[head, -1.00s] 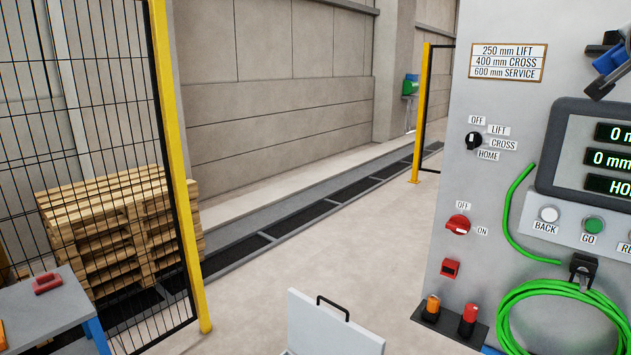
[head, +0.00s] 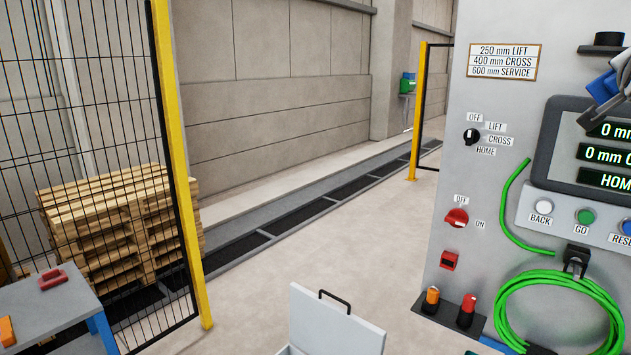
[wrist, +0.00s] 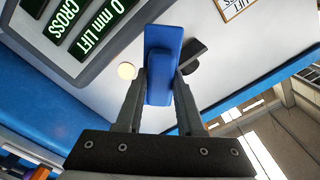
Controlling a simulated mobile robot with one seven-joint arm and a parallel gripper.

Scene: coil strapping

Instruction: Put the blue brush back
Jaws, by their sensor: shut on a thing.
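The blue brush (head: 604,86) shows at the right edge of the head view, in front of the upper corner of the panel's display. My gripper (head: 592,112) is partly cut off there. In the wrist view the blue brush (wrist: 163,55) sits between the two fingers of my gripper (wrist: 160,85), which are shut on it. A black fixture (head: 605,46) sticks out of the grey panel above the brush. A black piece also shows beside the brush in the wrist view (wrist: 194,56). Whether brush and fixture touch is unclear there; in the head view they are apart.
The grey panel (head: 480,190) carries a display (head: 560,150), knobs, buttons and a coiled green cable (head: 515,310). Orange and red-handled items stand on a small dark shelf (head: 425,303). An open grey case (head: 335,325) and a side table (head: 50,310) are lower down.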

